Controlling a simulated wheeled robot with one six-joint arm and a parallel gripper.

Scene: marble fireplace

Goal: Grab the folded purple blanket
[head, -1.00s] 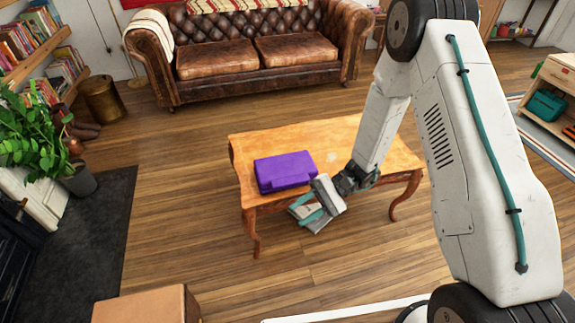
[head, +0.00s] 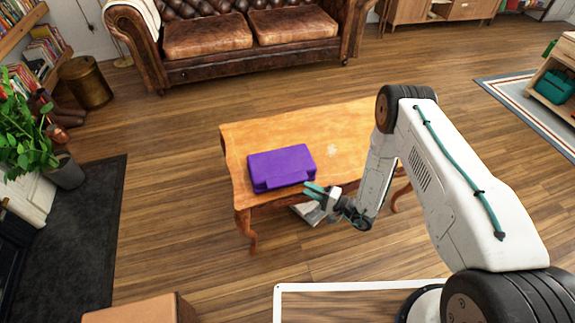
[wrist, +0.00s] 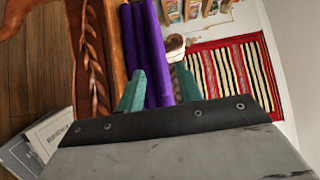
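The folded purple blanket (head: 281,167) lies flat near the front left of the wooden coffee table (head: 345,140). In the wrist view the blanket (wrist: 146,50) shows edge-on as purple layers beyond and between the two teal fingers. My gripper (head: 314,188) is at the table's front edge, just right of and in front of the blanket's near right corner. It also shows in the wrist view (wrist: 158,80), with its fingers apart and nothing clearly gripped. I cannot tell whether a fingertip touches the blanket.
Books or magazines (head: 307,213) lie low under the table's front edge; they show in the wrist view (wrist: 45,140) too. A brown leather sofa (head: 235,45) stands behind the table. A plant (head: 25,140) is at left and a brown box (head: 140,308) at front left.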

